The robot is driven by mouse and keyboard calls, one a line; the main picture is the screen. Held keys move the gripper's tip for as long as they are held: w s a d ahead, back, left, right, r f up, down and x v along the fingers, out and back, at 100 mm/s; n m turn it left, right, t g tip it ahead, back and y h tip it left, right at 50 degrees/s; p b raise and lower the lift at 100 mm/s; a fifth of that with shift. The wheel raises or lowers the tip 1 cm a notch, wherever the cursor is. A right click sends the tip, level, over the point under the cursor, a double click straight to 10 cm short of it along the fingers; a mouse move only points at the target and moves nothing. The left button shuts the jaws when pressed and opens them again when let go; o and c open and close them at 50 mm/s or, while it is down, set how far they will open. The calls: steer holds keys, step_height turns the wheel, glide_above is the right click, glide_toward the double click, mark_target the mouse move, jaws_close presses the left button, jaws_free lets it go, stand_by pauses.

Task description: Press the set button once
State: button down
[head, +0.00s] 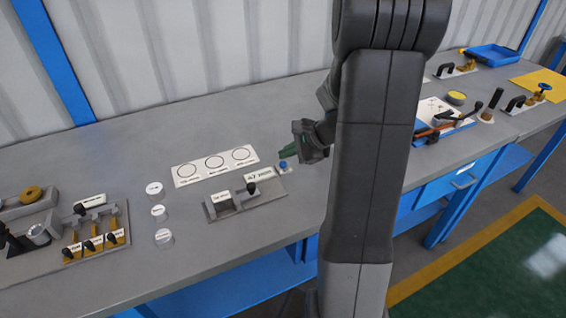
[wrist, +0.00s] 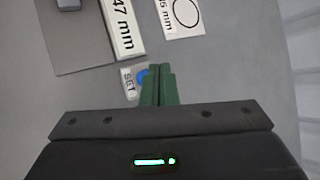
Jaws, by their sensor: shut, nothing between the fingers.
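The set button is a blue round cap (head: 284,165) on a small pale base, at the right end of the slide fixture in the head view. In the wrist view the blue cap (wrist: 142,76) is partly hidden behind my fingers, beside a white label reading SET (wrist: 129,82). My gripper (head: 284,153) has green fingers and is shut and empty. Its tips show just above the button in the head view, and in the wrist view the tips (wrist: 158,68) overlap the button's right side. I cannot tell whether they touch it.
The slide fixture (head: 226,212) with a black knob and a 47 mm label (wrist: 124,28) stands beside the button. A white card with several circles (head: 214,165) lies behind it. Several levers (head: 93,243) stand at the left. My arm hides part of the bench.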

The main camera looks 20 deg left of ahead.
steer(key=shift+f, duration=0.15)
stand_by(0.5)
steer(key=shift+f+b, duration=0.3)
steer(key=shift+b, duration=0.05)
steer(key=shift+f+b, duration=0.45)
steer(key=shift+f, duration=0.1)
stand_by(0.5)
steer(key=shift+r, duration=0.1)
steer(key=shift+r+p, duration=0.8)
steer(key=shift+r, duration=0.1)
steer(key=shift+r+p, duration=2)
steer(key=shift+r, duration=0.5)
